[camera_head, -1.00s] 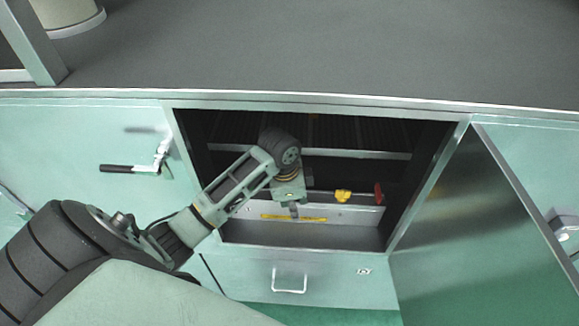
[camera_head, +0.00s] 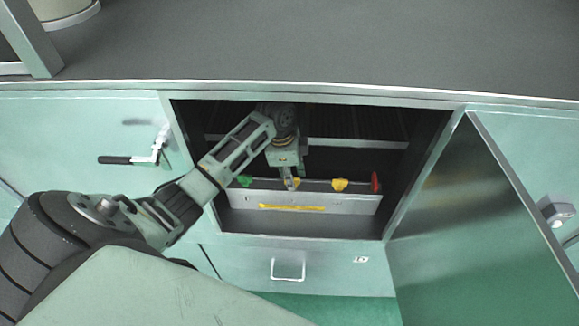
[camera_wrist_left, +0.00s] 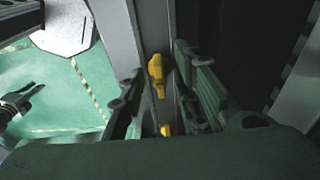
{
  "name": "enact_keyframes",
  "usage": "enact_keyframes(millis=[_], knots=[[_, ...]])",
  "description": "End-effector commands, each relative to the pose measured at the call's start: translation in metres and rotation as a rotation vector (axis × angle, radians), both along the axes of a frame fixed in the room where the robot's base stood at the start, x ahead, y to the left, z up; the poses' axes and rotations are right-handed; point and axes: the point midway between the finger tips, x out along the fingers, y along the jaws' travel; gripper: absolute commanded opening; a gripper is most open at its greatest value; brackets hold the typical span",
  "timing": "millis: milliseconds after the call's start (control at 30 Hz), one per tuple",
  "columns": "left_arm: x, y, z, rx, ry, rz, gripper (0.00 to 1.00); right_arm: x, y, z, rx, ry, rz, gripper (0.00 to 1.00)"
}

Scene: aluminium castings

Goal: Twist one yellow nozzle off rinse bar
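The rinse bar (camera_head: 330,200) is a pale rail inside the open cabinet, with a yellow strip on its front. Along its top are a green nozzle (camera_head: 245,181), a yellow nozzle (camera_head: 297,183), another yellow nozzle (camera_head: 339,185) and a red one (camera_head: 375,182). My left gripper (camera_head: 290,184) is at the first yellow nozzle and partly hides it. In the wrist view the left gripper (camera_wrist_left: 163,112) is open, its fingers on either side of the bar. One yellow nozzle (camera_wrist_left: 166,130) shows low between them, partly hidden; another (camera_wrist_left: 157,75) is farther along. Contact cannot be told. My right gripper is not in view.
The cabinet opening has a metal frame, with an open door (camera_head: 480,220) at right. A dark rack with a metal rail (camera_head: 360,143) lies behind the bar. A black-handled latch (camera_head: 135,160) is on the left panel; a drawer handle (camera_head: 288,270) is below.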

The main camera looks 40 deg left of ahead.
Motion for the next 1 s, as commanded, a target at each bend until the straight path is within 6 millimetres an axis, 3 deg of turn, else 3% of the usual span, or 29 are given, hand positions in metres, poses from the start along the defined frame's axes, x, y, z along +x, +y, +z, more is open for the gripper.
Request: enact_keyframes(millis=[300, 667, 1000], knots=[[0.0003, -0.0008, -0.0037, -0.001, -0.001, 0.000, 0.30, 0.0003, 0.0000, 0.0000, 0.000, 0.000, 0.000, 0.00], [0.0003, -0.0007, -0.0034, 0.001, -0.001, 0.000, 0.00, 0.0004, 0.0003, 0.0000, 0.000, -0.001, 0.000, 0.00], [0.0000, -0.0015, -0.0036, -0.001, -0.001, 0.051, 0.00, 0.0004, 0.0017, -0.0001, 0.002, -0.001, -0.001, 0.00]])
